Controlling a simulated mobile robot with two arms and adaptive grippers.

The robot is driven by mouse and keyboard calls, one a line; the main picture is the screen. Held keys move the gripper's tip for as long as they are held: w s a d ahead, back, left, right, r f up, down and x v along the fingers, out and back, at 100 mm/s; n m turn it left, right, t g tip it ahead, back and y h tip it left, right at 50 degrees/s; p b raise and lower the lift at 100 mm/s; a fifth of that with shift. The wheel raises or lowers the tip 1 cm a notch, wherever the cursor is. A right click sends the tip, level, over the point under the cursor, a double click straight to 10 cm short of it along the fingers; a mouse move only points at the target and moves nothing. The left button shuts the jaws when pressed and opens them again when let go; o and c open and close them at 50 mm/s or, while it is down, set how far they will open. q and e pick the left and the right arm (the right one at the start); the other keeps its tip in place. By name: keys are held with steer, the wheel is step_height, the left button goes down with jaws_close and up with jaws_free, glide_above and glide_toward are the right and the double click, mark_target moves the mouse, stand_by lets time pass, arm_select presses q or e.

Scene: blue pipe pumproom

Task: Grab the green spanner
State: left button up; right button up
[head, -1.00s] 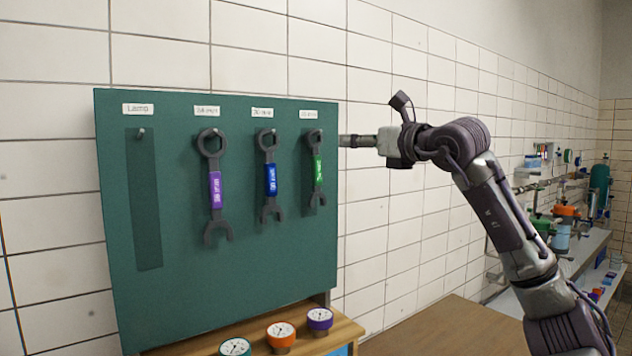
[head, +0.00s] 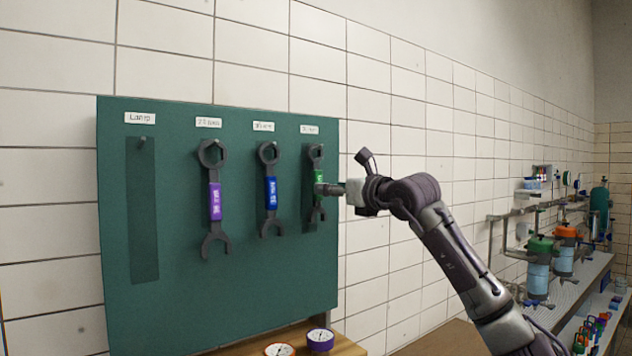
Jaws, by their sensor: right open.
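The green spanner (head: 317,163) hangs on the right-most peg of the dark green board, with its ring end up and its open jaw down. A green label band is on its handle. My right gripper (head: 322,189) comes in from the right, and its fingertips overlap the spanner's handle at the green band. It is open. Whether the fingers touch the handle or stand in front of it, I cannot tell. The gripper hides part of the band. My left gripper is not in view.
The purple-banded spanner (head: 214,202) and blue-banded spanner (head: 270,193) hang to the left on the board (head: 180,290). The Lamp slot (head: 143,220) is empty. Gauges (head: 320,340) stand on the wooden ledge below. Shelves with pump equipment (head: 540,265) are at the right.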

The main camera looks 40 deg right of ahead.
steer(key=w+p, duration=0.3)
steer(key=w, duration=0.2)
steer(key=shift+w+d+r+p, duration=0.1)
steer(key=shift+w+r+p, duration=0.1)
steer(key=shift+w+p, duration=0.15)
steer(key=shift+w+f, duration=0.2)
steer(key=shift+w, duration=0.1)
steer(key=shift+s+d, duration=0.1)
steer(key=shift+c, duration=0.3)
steer(key=shift+s, duration=0.1)
steer(key=shift+c, duration=1.3)
steer(key=shift+r, duration=0.1)
jaws_close()
